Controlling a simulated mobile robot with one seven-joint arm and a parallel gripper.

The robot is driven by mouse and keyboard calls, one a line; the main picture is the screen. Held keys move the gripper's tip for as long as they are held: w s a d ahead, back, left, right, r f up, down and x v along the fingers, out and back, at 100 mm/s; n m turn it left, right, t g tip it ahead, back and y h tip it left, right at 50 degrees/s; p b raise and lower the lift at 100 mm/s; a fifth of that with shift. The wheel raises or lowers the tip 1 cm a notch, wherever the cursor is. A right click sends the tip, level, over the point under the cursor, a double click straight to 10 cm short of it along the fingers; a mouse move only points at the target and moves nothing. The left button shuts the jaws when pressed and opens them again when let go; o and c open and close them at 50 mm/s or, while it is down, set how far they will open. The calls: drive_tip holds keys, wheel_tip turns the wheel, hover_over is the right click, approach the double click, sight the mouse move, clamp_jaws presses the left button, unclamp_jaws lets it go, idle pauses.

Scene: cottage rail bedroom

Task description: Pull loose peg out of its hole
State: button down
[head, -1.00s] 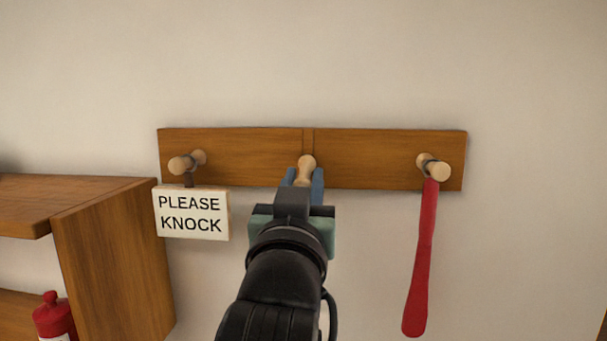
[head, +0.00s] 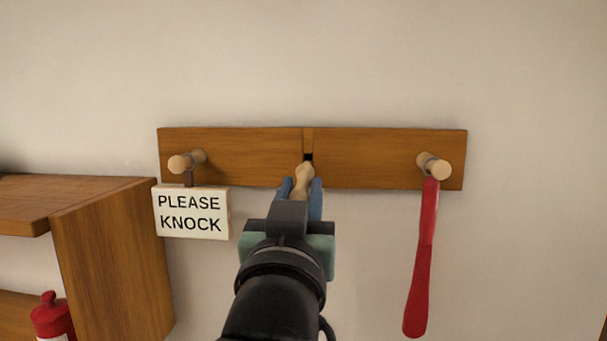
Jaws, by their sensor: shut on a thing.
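The loose peg (head: 304,176) is pale wood with a rounded knob end, in the middle of the head view. My gripper (head: 302,192) has its blue fingers on either side of the peg and is shut on it. A dark hole (head: 308,157) shows in the wooden rail (head: 380,145) just above the peg's knob. Much of the peg is hidden between the fingers and behind my gripper, so I cannot tell whether any of it is still inside the hole.
A "PLEASE KNOCK" sign (head: 191,213) hangs from the left peg (head: 182,163). A long red item (head: 422,265) hangs from the right peg (head: 434,167). A wooden shelf unit (head: 110,255) with a red container (head: 53,317) stands at the left.

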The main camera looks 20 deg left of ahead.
drive_tip(key=shift+s+d+f, duration=0.1)
drive_tip(key=shift+s+d, duration=0.05)
drive_tip(key=shift+s, duration=0.3)
drive_tip(key=shift+b+v, duration=0.6)
drive_tip(key=shift+v, duration=2.35)
